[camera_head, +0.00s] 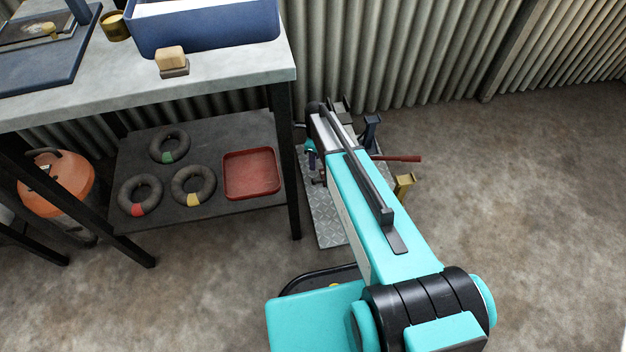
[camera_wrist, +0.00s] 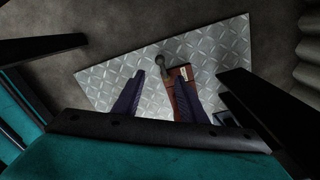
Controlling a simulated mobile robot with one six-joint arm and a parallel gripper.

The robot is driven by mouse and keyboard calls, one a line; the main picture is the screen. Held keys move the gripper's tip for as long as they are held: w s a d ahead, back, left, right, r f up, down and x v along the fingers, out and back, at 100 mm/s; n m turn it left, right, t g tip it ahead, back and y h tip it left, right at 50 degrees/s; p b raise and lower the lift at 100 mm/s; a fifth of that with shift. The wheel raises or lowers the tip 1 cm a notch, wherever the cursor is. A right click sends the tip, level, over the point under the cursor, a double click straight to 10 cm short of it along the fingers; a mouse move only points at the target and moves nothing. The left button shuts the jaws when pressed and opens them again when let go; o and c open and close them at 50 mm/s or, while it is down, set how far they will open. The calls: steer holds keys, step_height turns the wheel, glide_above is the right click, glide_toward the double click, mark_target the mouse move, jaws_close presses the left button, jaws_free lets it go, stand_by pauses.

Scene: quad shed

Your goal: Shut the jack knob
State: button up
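In the wrist view my gripper (camera_wrist: 159,80) has its two dark purple fingers spread apart, with nothing held between them. A small dark rounded knob (camera_wrist: 161,60), likely the jack knob, shows just past the gap between the fingertips. A reddish-brown block (camera_wrist: 184,78) with a pale label lies beside it, partly behind the right finger; it looks like the jack body. I cannot tell which way the knob is turned. In the head view my turquoise arm hides most of the jack area.
The diamond-pattern metal plate (camera_head: 325,222) lies on the floor beside the workbench (camera_head: 225,75). A red bar (camera_head: 402,158) and a yellow bracket (camera_head: 404,186) stick out right of my arm. A red tray (camera_head: 250,174) sits on the lower shelf. The floor at right is clear.

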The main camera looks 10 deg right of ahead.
mark_target(314, 180)
steer(key=f+b, duration=0.1)
steer(key=f, duration=0.3)
steer(key=f+b, duration=0.1)
steer(key=f, duration=0.4)
steer(key=f+b, duration=0.1)
steer(key=f, duration=0.3)
steer(key=shift+s+a+f, duration=0.15)
steer(key=shift+s+f, duration=0.15)
steer(key=shift+f, duration=0.1)
